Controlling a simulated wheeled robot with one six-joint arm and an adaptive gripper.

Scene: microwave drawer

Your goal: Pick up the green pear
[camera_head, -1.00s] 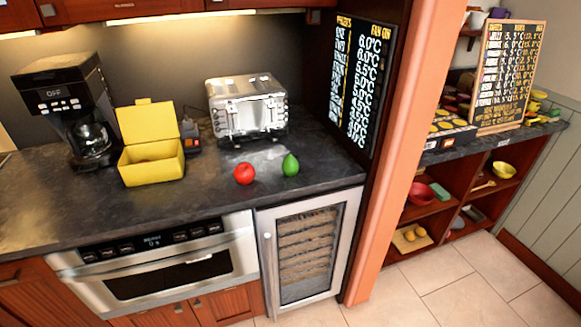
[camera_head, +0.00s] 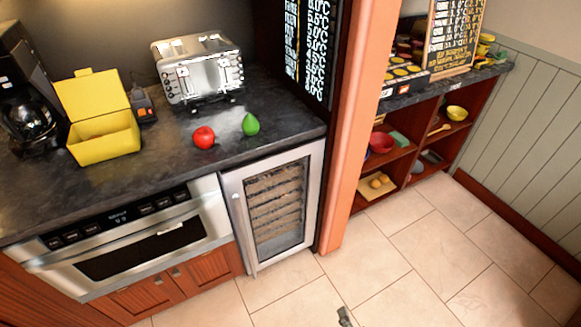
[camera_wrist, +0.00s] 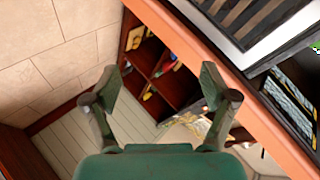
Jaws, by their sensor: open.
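The green pear (camera_head: 250,124) stands upright on the dark countertop (camera_head: 160,175), near its front right part. A red apple (camera_head: 204,137) sits just left of it, with a small gap between them. My gripper (camera_wrist: 160,82) shows in the wrist view with its two fingers spread wide and nothing between them. It is away from the pear, facing the shelves and floor. I cannot make out the pear clearly in the wrist view.
A silver toaster (camera_head: 197,68) stands behind the fruit. An open yellow box (camera_head: 105,138) and a coffee maker (camera_head: 22,95) are to the left. An orange post (camera_head: 352,130) borders the counter's right end.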

